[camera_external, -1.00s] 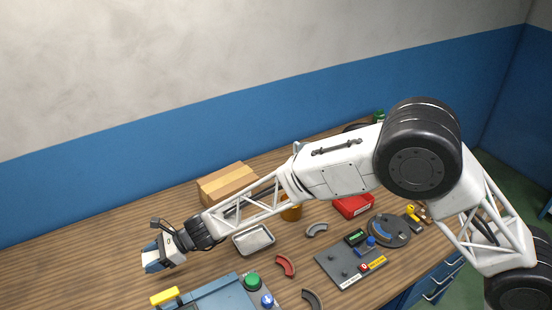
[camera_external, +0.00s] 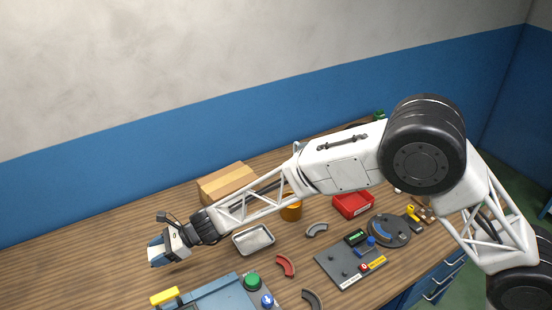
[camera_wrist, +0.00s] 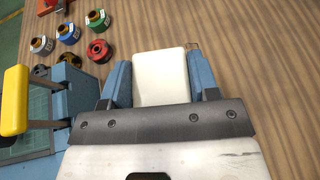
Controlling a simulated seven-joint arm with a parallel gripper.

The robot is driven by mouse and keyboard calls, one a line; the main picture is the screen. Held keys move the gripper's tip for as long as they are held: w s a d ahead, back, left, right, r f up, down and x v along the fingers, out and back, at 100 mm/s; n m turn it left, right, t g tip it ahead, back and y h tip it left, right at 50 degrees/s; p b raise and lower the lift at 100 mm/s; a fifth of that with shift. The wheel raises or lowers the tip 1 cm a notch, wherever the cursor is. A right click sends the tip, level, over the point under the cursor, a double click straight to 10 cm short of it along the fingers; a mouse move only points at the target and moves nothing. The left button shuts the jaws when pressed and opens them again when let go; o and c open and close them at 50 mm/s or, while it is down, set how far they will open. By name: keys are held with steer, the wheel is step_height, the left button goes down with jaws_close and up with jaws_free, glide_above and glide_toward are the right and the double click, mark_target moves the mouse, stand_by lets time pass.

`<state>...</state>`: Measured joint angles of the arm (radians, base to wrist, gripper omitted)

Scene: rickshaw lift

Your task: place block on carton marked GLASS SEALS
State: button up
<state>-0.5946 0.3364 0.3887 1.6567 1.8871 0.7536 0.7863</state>
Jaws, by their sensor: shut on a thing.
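My gripper (camera_wrist: 160,68) has its blue fingers closed on both sides of a cream-white block (camera_wrist: 161,80) in the wrist view. In the external view my gripper (camera_external: 157,256) is at the left, above the wooden table, and the block is hard to make out there. A brown carton (camera_external: 226,181) with a paler tape strip stands behind my forearm, to the right of and farther back than my gripper. My forearm hides part of it, and no GLASS SEALS marking can be read.
A metal tray (camera_external: 254,240) lies right of my gripper. A blue case (camera_external: 215,294) with a yellow handle (camera_external: 164,296) is in front. An orange pot (camera_external: 291,208) and red bin (camera_external: 353,205) stand farther right. The table at the left is clear.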

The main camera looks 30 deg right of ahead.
steer(key=w+d+r, duration=0.2)
steer(key=d, duration=1)
steer(key=w+d+r+m+t, duration=0.1)
steer(key=w+d+r, duration=0.1)
steer(key=d, duration=1)
steer(key=w+d+r+m+t+h, duration=0.1)
steer(key=w+d+r, duration=0.1)
steer(key=d, duration=1.1)
steer(key=shift+a, duration=0.1)
glide_above(227, 179)
steer(key=shift+s+f, duration=0.15)
steer(key=shift+f, duration=0.65)
steer(key=shift+f, duration=1.75)
steer(key=shift+f, duration=0.1)
steer(key=o, duration=0.9)
